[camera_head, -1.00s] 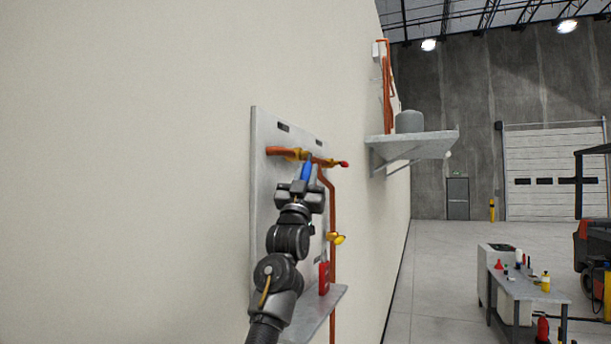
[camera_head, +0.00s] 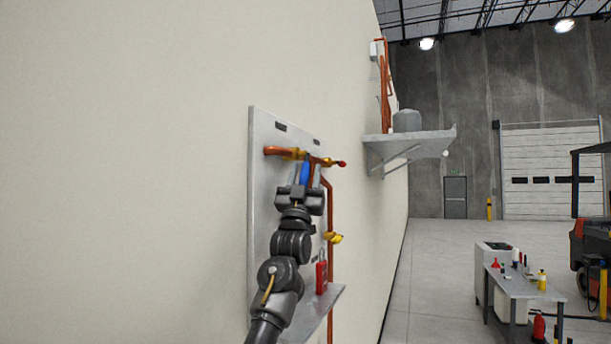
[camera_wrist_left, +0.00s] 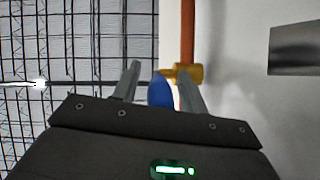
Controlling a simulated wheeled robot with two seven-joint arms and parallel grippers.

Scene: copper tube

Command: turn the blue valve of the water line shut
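The blue valve handle (camera_head: 305,173) hangs below the brass valve body on the copper pipe (camera_head: 280,151) at the top of the grey wall panel. My left gripper (camera_head: 305,178) is at the handle from below, its fingers on either side of it. In the left wrist view the blue handle (camera_wrist_left: 160,92) shows between the two spread fingers (camera_wrist_left: 159,80). It sits close to the right finger, with a gap to the left finger. I cannot tell whether the right finger touches it. The brass fitting (camera_wrist_left: 184,72) is just beyond. My right gripper is not in view.
A yellow-handled valve (camera_head: 333,237) and a red item (camera_head: 321,277) are on the panel (camera_head: 262,190) beside my left arm, above a small shelf (camera_head: 328,298). A wall shelf (camera_head: 415,143) with a grey tank is farther back. A worktable (camera_head: 525,288) stands at the right.

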